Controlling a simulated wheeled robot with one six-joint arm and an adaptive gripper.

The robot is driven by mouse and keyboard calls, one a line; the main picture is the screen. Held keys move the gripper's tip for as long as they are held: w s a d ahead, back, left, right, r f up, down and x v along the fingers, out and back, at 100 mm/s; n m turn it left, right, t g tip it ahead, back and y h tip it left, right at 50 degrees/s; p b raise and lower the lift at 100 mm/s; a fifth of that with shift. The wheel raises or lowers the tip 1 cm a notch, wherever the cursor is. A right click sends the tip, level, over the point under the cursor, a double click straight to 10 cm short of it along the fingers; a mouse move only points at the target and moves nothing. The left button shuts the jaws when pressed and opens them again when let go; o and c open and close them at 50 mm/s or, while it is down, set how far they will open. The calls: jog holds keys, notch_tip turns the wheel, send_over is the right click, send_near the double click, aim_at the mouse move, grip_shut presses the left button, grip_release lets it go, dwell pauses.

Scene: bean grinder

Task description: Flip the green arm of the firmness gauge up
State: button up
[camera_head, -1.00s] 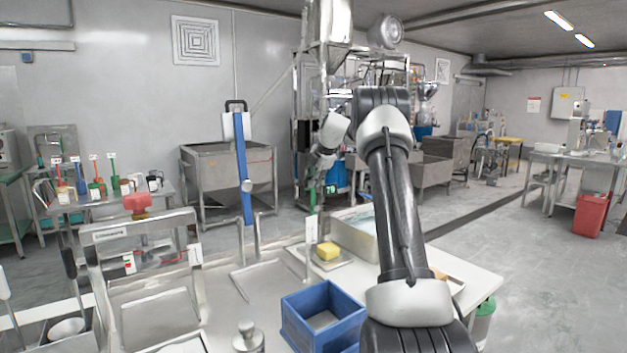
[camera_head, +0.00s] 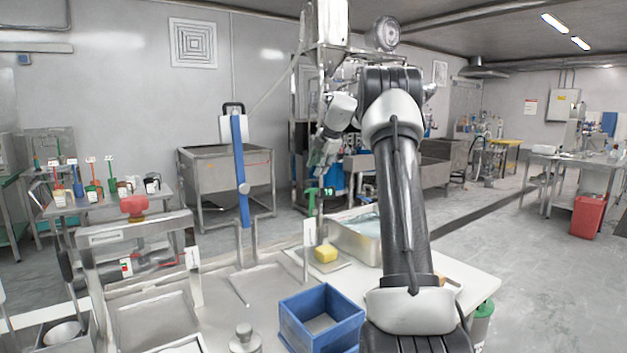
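The firmness gauge stands on the light worktop, with a slim post and a white tag (camera_head: 309,231). Its green arm (camera_head: 312,203) shows at the top of the post, beside a small dark display with green digits (camera_head: 328,191). The arm's exact angle is hard to tell at this size. A yellow block (camera_head: 326,253) lies at the gauge's foot. My gripper (camera_head: 316,163) hangs from the wrist just above the green arm, pointing down, and appears apart from it. Its fingers are too small and dim to tell whether they are open or shut.
A blue bin (camera_head: 321,318) stands at the worktop's front, and a grey tub (camera_head: 358,238) sits right of the gauge. A tall blue lever (camera_head: 241,170) rises to the left. Open floor lies right.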

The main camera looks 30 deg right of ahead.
jog(key=v, duration=0.4)
jog(key=shift+a, duration=0.1)
